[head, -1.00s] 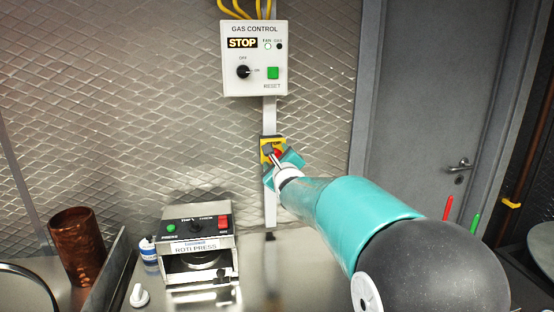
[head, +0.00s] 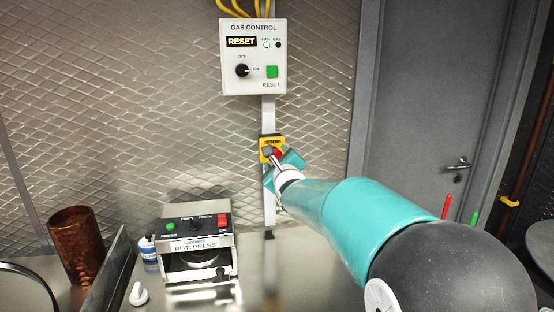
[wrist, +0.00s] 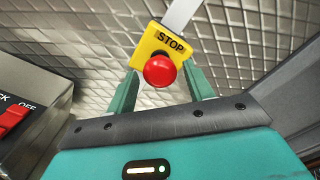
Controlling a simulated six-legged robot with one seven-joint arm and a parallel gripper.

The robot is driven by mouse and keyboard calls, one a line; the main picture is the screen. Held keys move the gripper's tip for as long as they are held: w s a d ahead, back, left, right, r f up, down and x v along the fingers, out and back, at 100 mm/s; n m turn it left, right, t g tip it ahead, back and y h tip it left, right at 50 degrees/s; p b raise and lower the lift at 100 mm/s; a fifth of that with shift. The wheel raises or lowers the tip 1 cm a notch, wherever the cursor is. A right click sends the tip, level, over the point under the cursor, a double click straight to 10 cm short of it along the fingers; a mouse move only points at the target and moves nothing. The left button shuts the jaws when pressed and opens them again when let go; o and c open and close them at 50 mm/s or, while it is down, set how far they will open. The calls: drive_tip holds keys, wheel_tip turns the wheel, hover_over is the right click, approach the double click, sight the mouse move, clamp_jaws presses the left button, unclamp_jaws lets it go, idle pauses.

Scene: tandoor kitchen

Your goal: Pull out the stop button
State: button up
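The stop button is a red mushroom head (wrist: 160,71) on a yellow box (wrist: 146,48) marked STOP. In the wrist view it stands between my two teal fingers, with a gap on either side. My gripper (wrist: 161,80) is open around it. In the head view my gripper (head: 279,168) is right in front of the yellow box (head: 265,142) and hides most of the button. The white gas control panel (head: 252,58) above has a lit display (head: 241,42) that reads RESET.
A green reset button (head: 272,72) and a black knob (head: 242,71) sit on the panel. A roti press (head: 197,245) stands on the steel counter below left, with a copper cup (head: 77,245) farther left. A grey door (head: 425,100) is at the right.

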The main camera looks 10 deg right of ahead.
drive_tip(key=s, duration=1.3)
drive_tip(key=shift+s+f, duration=0.15)
drive_tip(key=s+f+n+g, duration=0.4)
drive_tip(key=s+n, duration=0.5)
drive_tip(key=s+f+n+g, duration=0.4)
drive_tip(key=s+f+n, duration=0.1)
drive_tip(key=s+n, duration=0.4)
drive_tip(key=s+f+n+g, duration=0.4)
drive_tip(key=s+n, duration=0.5)
drive_tip(key=s, duration=0.1)
drive_tip(key=shift+s+f, duration=0.2)
drive_tip(key=shift+s, duration=0.2)
